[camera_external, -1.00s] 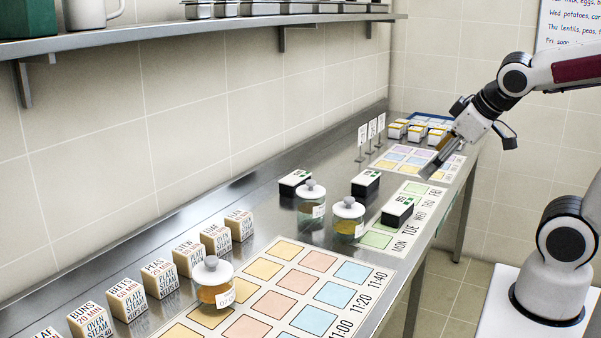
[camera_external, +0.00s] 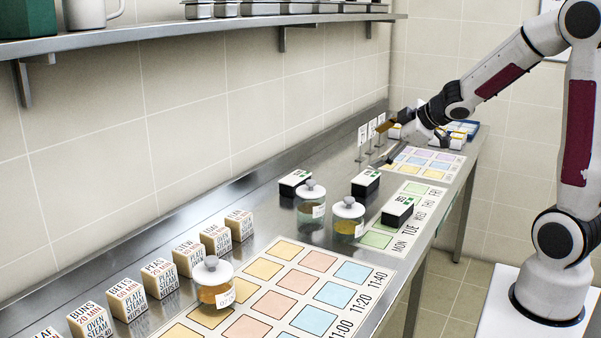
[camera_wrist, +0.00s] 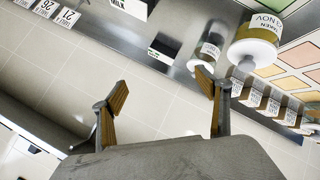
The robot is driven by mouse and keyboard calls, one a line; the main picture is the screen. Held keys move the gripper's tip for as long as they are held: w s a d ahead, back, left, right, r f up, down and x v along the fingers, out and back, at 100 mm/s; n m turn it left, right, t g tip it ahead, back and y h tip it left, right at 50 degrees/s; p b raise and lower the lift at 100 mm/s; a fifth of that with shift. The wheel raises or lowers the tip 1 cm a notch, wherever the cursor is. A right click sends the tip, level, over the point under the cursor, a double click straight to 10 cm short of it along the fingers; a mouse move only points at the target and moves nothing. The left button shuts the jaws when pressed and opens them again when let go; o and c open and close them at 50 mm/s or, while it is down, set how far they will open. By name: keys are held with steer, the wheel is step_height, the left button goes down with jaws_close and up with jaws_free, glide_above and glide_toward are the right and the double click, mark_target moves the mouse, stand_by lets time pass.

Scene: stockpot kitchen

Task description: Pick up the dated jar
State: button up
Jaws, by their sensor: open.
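Three lidded glass jars stand on the steel counter in the external view: a front one with amber contents (camera_external: 215,285), a paler one (camera_external: 311,208) and a yellow one (camera_external: 348,220) farther back. The front jar's label shows digits, only partly readable. In the wrist view a large jar (camera_wrist: 252,42) at upper right has a label reading "TAKEN" and "NOV". A smaller jar (camera_wrist: 207,54) is beside it. I cannot tell which jar is the dated one. My gripper (camera_external: 389,142) is open and empty above the counter's far part, beyond the jars; its fingers (camera_wrist: 163,88) also show in the wrist view.
Several lettered blocks (camera_external: 160,278) line the wall side. A coloured time chart (camera_external: 295,263) lies in front. Upright cards (camera_external: 362,136) and a blue tray (camera_external: 465,128) are near my gripper. A shelf (camera_external: 200,27) runs above.

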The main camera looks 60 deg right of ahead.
mark_target(334, 233)
steer(key=a+f+n+y, duration=0.1)
steer(key=f+y, duration=0.1)
steer(key=f, duration=0.2)
steer(key=w+f+n+y, duration=0.1)
steer(key=f+y, duration=0.2)
steer(key=f, duration=0.2)
steer(key=a+f+n+y, duration=0.1)
steer(key=f+y, duration=0.1)
steer(key=f, duration=0.2)
steer(key=shift+w+a+f+n+g, duration=0.15)
steer(key=shift+w+a+n+g, duration=0.15)
steer(key=shift+w+n, duration=0.1)
steer(key=s+a+f+y, duration=0.1)
steer(key=y, duration=0.1)
steer(key=s+a+f+y, duration=0.1)
steer(key=a+f+y, duration=0.1)
steer(key=shift+s+a+f, duration=0.15)
steer(key=shift+s, duration=0.2)
steer(key=shift+s+a+f+y, duration=0.1)
steer(key=shift+s+a+y, duration=0.45)
steer(key=shift+y, duration=0.45)
steer(key=shift+w+a, duration=0.1)
steer(key=shift+x, duration=1.3)
steer(key=shift+a+x, duration=0.2)
steer(key=shift+x, duration=2.4)
